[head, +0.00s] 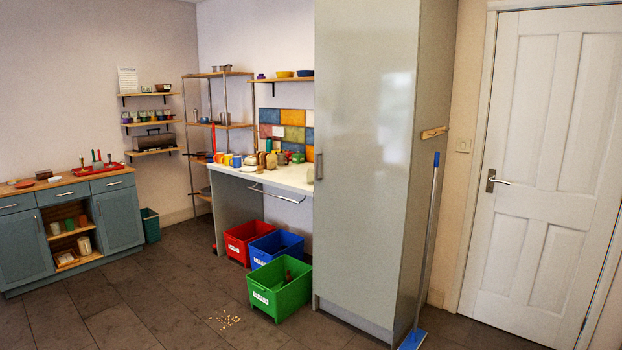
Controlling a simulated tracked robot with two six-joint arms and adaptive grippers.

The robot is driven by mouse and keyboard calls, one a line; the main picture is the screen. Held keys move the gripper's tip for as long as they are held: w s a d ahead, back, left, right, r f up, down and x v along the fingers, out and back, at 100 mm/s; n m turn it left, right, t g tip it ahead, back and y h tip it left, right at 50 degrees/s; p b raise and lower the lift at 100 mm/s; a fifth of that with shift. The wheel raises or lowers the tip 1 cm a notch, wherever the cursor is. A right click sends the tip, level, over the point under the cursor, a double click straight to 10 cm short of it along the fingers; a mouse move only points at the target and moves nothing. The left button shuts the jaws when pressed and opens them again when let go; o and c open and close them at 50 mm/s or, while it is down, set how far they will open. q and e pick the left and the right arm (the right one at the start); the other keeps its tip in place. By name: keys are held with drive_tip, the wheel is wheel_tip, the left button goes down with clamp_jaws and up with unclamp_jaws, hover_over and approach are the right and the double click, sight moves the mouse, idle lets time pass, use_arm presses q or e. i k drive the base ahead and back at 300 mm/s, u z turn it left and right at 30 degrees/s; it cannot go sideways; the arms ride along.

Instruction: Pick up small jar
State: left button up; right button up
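Several small jars and containers stand in a row on the white counter (290,180), but they are too small here to tell which one is the small jar. Other small containers (140,116) stand on a wall shelf at the left. Neither of my grippers is in the head view.
Red (240,247), blue (280,247) and green (280,300) bins stand on the floor before the counter. A tall grey cabinet (365,150) blocks the counter's right side. Crumbs (224,320) lie on the tiles.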

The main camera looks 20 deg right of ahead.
sight(310, 171)
drive_tip(key=u, duration=0.3)
drive_tip(key=i, duration=1.85)
drive_tip(key=u, duration=0.35)
drive_tip(key=i, duration=1.4)
drive_tip(key=z, duration=0.45)
drive_tip(key=i, duration=1.5)
drive_tip(key=z, duration=1)
drive_tip(key=i, duration=1.4)
drive_tip(key=z, duration=0.5)
drive_tip(key=k, duration=0.75)
drive_tip(key=z, duration=0.2)
